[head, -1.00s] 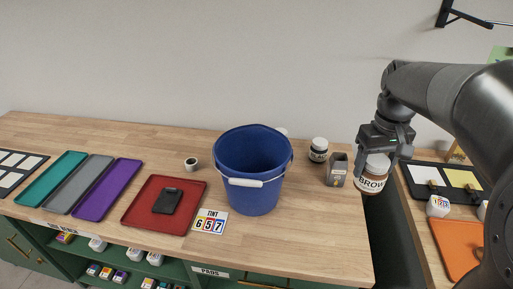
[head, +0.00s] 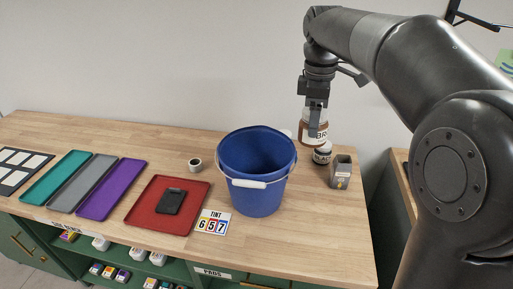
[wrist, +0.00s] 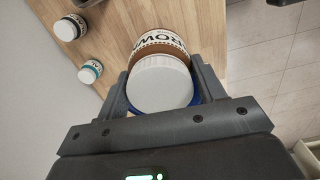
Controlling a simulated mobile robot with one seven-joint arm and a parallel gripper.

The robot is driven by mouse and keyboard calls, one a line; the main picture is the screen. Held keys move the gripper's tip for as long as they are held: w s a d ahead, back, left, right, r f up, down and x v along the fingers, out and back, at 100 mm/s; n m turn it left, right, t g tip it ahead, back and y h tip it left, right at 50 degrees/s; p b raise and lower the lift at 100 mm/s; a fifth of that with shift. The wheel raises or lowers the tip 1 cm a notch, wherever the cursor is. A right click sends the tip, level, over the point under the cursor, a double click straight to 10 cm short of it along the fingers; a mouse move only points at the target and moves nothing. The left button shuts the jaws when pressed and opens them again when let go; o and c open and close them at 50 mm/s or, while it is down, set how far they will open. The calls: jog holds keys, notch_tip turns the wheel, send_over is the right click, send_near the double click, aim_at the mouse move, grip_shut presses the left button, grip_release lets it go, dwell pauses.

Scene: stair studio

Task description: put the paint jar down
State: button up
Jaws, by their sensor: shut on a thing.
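In the wrist view the jar (wrist: 161,83) sits upright between the fingers, lid towards the camera. My gripper (head: 316,118) is shut on it. In the head view it hangs right of the blue bucket (head: 254,187), overlapping the top of a second white-lidded jar (head: 322,155) on the wooden worktop (head: 320,225). The height of the held jar above the worktop is hard to tell.
A grey container (head: 341,173) stands right of the second jar. A small cup (head: 194,165) stands left of the bucket. A red tray (head: 145,212) holds a dark device (head: 171,201); a tint card (head: 213,222) lies beside it. The worktop's front right is clear.

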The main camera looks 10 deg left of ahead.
jog(key=a+n, duration=1.3)
jog(key=a, duration=0.4)
jog(key=shift+w+d+f, duration=0.1)
jog(key=shift+f, duration=7.15)
jog(key=shift+w+d+f, duration=0.1)
jog(key=shift+f, duration=7.1)
jog(key=o, duration=1.2)
jog(key=shift+f, duration=0.15)
notch_tip(320, 180, up, 12)
jog(key=shift+r+m, duration=0.25)
jog(key=shift+m, duration=0.05)
